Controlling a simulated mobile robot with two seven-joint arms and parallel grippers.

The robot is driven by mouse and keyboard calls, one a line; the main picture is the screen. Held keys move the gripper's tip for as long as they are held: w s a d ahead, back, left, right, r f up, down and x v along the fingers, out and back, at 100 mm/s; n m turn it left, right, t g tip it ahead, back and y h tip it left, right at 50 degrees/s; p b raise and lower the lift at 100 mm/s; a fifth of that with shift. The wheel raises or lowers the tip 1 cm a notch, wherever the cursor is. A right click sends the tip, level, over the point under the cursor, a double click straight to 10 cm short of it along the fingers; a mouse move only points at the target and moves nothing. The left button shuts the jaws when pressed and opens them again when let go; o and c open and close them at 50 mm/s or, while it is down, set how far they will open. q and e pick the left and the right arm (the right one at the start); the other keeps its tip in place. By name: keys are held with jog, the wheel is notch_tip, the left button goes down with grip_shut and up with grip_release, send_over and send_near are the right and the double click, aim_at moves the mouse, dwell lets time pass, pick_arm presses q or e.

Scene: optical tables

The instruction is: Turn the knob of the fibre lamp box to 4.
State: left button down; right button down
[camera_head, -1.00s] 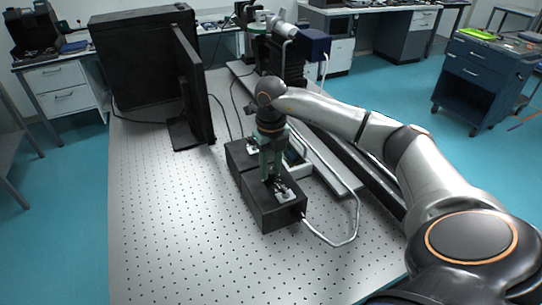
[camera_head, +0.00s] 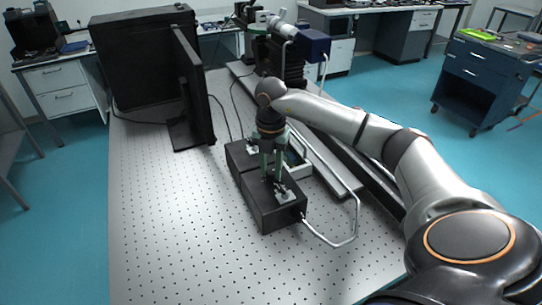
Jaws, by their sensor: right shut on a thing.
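The fibre lamp box (camera_head: 262,211) is a black box on the perforated optical table (camera_head: 170,240), with a light guide (camera_head: 335,243) coming out of its front right end. A pale dial plate (camera_head: 286,197) shows on its top. My right gripper (camera_head: 271,178) points straight down at the top of the box, its greenish fingers shut on the knob. The knob is mostly hidden by the fingers, and its setting is too small to read. My left gripper is not in view.
A second black box (camera_head: 238,158) stands just behind the lamp box. A monitor (camera_head: 192,88) and a large black case (camera_head: 140,55) stand at the back left. A long rail runs along the right, under my right arm. The table's front left is clear.

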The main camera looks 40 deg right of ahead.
aim_at(271, 171)
jog(key=shift+m, duration=1.2)
jog(key=c, duration=0.6)
grip_release()
notch_tip(271, 171, up, 12)
jog(key=shift+r, duration=0.25)
